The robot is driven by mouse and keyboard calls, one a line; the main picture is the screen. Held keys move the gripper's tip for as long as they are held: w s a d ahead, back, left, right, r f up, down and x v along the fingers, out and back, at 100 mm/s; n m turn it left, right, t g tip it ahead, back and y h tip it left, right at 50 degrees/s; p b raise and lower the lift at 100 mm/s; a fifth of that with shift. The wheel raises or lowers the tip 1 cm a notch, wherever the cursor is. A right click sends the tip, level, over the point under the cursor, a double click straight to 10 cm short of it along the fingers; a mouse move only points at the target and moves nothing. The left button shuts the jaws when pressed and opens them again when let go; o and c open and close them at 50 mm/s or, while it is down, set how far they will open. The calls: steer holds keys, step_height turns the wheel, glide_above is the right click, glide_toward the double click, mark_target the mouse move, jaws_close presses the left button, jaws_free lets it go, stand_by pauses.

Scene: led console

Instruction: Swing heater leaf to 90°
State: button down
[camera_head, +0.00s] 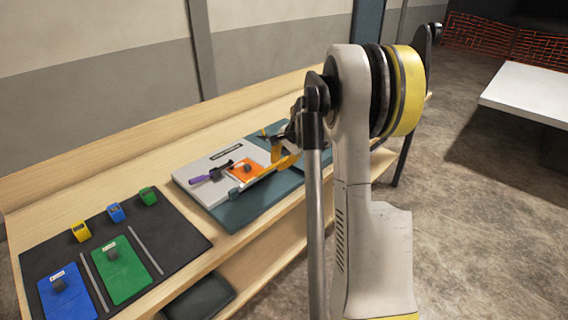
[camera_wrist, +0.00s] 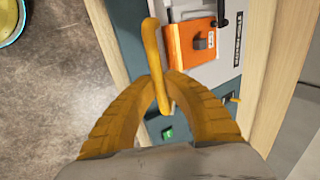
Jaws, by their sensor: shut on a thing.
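My gripper (camera_wrist: 160,90) is shut on a yellow-orange bar (camera_wrist: 154,48), which rises between its two ribbed yellow fingers in the wrist view. An orange plate (camera_wrist: 180,50) with a small dark labelled block on it lies beside the bar, on the light console panel. I cannot tell from the pictures which piece is the heater leaf, nor its angle. In the head view, the orange plate (camera_head: 237,172) is on the console (camera_head: 194,176), and my gripper (camera_head: 286,161) is at its right, partly hidden by my arm.
A purple-handled piece (camera_head: 207,176) lies on the console left of the orange plate. A dark mat (camera_head: 185,231) at the left holds a green plate (camera_head: 112,272), a blue plate (camera_head: 78,302) and small coloured blocks. A white table (camera_head: 530,92) stands apart at right.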

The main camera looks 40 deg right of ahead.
steer(key=w+r+g+p, duration=0.1)
steer(key=w, duration=0.1)
steer(key=w+r+g+p, duration=0.1)
steer(key=w+g, duration=0.1)
steer(key=w+r+g+p, duration=0.1)
steer(key=w+p, duration=0.1)
steer(key=shift+a+r+g, duration=0.2)
steer(key=shift+r+g, duration=0.05)
steer(key=shift+g, duration=0.15)
steer(key=shift+w+a+r+p, duration=0.1)
steer(key=shift+w+p, duration=0.15)
steer(key=shift+w, duration=0.5)
steer(key=shift+w+a+r+p, duration=0.1)
steer(key=shift+w+p, duration=0.1)
steer(key=shift+w, duration=0.55)
steer(key=c, duration=1.4)
jaws_free()
steer(key=shift+c, duration=0.2)
steer(key=shift+r, duration=0.1)
step_height(320, 180, up, 12)
steer(key=shift+s, duration=0.3)
